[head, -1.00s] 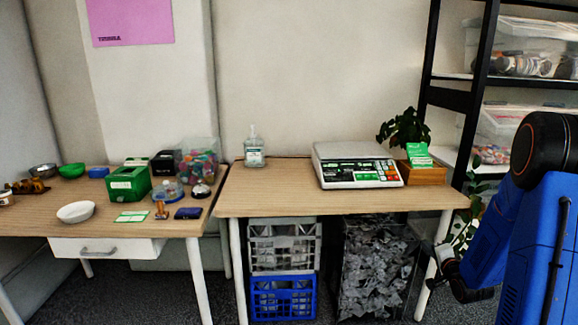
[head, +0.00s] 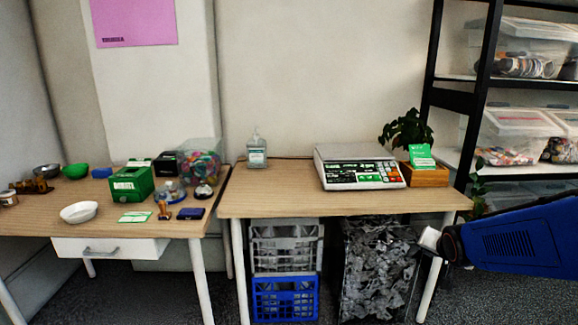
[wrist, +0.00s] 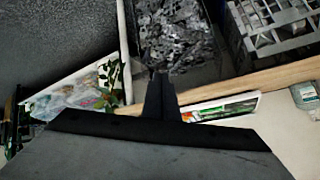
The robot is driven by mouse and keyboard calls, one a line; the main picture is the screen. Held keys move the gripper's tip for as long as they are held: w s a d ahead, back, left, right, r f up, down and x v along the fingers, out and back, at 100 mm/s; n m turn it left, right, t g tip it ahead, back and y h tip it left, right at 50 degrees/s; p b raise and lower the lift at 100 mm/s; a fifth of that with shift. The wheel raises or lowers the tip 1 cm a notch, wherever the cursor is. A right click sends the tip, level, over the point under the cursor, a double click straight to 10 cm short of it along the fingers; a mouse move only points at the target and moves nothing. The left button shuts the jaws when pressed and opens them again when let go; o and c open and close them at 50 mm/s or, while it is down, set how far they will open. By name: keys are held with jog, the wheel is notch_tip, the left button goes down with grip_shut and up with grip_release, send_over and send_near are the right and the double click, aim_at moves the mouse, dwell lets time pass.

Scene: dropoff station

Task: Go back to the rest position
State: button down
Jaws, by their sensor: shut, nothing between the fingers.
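My gripper (wrist: 160,92) shows in the wrist view as two dark fingers pressed together, empty. In that view its tips lie over the desk's front edge, with the clear bin of shredded paper (wrist: 178,35) beyond. My blue arm (head: 525,240) reaches in from the right edge of the head view, almost level, in front of the shelf. Its pale and black end part is beside the desk's right leg. The gripper's fingers cannot be made out in the head view.
The right desk (head: 270,200) holds a scale (head: 360,172), a sanitizer bottle (head: 256,152) and a planter (head: 425,175). Crates (head: 285,298) and the paper bin (head: 378,275) stand beneath. A black-framed shelf (head: 483,90) is at right. The left desk (head: 40,222) holds several small items.

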jog(key=s+a+r+n+g+y, duration=0.1)
jog(key=s+a, duration=0.4)
jog(key=s, duration=0.8)
jog(key=s+a+r+n+g+y, duration=0.1)
jog(key=s+a+n+g, duration=0.2)
jog(key=s, duration=1.1)
jog(key=a+n, duration=0.3)
jog(key=shift+s+g, duration=0.25)
jog(key=shift+g, duration=0.15)
jog(key=shift+a+r, duration=0.1)
